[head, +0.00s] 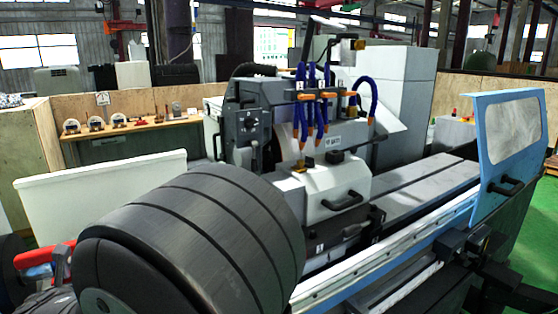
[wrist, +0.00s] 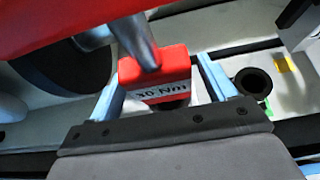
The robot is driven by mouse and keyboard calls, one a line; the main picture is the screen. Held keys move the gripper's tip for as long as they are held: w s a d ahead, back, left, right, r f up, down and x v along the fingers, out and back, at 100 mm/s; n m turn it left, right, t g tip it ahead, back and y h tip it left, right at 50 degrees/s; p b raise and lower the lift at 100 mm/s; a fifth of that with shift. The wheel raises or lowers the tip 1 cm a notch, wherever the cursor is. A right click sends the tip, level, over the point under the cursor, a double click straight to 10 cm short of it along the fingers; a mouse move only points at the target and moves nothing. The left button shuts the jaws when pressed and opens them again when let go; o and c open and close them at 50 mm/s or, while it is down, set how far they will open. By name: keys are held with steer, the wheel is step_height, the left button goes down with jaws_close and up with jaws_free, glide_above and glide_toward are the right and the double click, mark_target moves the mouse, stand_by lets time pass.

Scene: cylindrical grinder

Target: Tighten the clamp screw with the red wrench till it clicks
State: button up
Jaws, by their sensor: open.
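The red wrench (wrist: 158,72) shows in the wrist view as a red block labelled "30 Nm" with a metal shaft rising from it. My gripper (wrist: 160,80) is open, with one blue finger on each side of the red block. I cannot tell whether either finger touches it. A larger red shape (wrist: 60,22) fills the upper left of the wrist view; I cannot tell if it belongs to the wrench. I cannot make out the clamp screw in either view. My gripper is out of sight in the head view.
A black ring with a dark hole (wrist: 253,82) lies right of the fingers. The grinder (head: 320,150), with blue hoses, stands mid-picture in the head view. A blue door panel (head: 500,150) stands at right. A red part (head: 42,256) shows at the left edge.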

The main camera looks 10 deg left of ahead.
mark_target(24, 260)
steer(key=c, duration=1.4)
steer(key=shift+o, duration=0.2)
steer(key=shift+r, duration=4.8)
steer(key=shift+w, duration=0.1)
